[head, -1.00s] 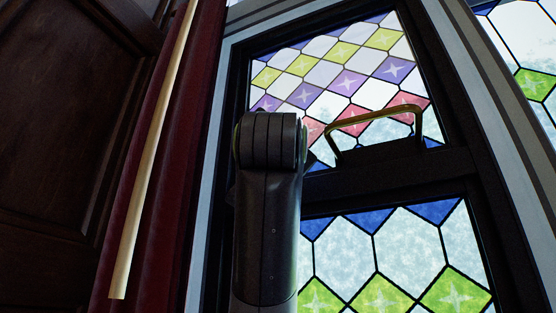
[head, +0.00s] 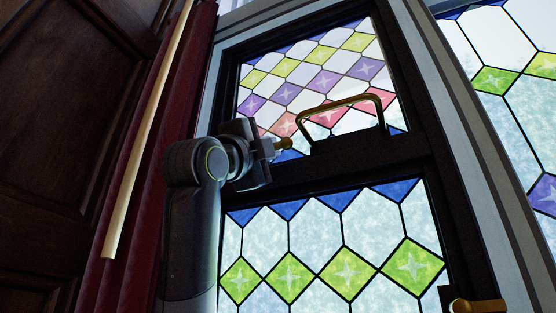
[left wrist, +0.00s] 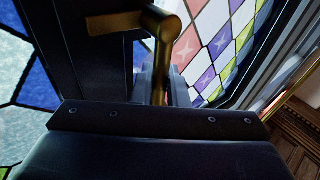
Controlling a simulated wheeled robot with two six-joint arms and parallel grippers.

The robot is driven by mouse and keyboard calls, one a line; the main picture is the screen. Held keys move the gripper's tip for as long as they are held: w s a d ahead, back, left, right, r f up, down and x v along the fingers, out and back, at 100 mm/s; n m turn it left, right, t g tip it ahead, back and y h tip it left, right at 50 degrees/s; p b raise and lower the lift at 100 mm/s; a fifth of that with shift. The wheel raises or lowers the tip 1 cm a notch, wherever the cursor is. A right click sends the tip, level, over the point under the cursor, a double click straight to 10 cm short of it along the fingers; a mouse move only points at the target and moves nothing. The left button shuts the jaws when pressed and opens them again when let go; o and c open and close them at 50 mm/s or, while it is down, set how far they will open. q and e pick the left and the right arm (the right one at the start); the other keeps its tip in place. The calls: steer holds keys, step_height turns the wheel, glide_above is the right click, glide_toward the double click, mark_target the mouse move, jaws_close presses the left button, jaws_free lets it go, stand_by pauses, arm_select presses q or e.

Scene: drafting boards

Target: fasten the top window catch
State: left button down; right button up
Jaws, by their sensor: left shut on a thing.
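My left gripper (head: 264,150) reaches up to the dark window frame and is shut on a brass lever (head: 284,144), probably the top catch. Only the lever's rounded end shows past the jaws in the head view. In the left wrist view the brass lever (left wrist: 160,48) runs down between the fingers of my left gripper (left wrist: 165,80), with a bent brass arm going left at its top. A dark plate lies behind it. The jaws hide the gripped part, and I cannot tell whether the catch is fastened. My right gripper is not in view.
A brass bail handle (head: 342,103) stands out from the frame just right of the gripper. Another brass fitting (head: 474,305) is at the lower right. A red curtain (head: 135,185) and pale rod (head: 145,140) hang left. Stained glass (head: 330,235) fills the panes.

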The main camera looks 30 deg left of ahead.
arm_select(q)
steer(key=shift+f+m, duration=0.1)
steer(key=shift+m, duration=0.2)
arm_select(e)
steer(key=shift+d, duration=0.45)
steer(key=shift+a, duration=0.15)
arm_select(q)
steer(key=c, duration=1.5)
jaws_free()
steer(key=shift+w, duration=0.1)
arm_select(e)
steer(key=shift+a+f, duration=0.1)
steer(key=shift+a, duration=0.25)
arm_select(q)
steer(key=shift+s+f+b, duration=0.4)
steer(key=shift+f+b, duration=0.05)
steer(key=shift+b, duration=0.15)
steer(key=s+a+b, duration=0.1)
steer(key=s+b, duration=0.2)
steer(key=s, duration=0.9)
steer(key=shift+a+b, duration=0.2)
steer(key=shift+b, duration=0.2)
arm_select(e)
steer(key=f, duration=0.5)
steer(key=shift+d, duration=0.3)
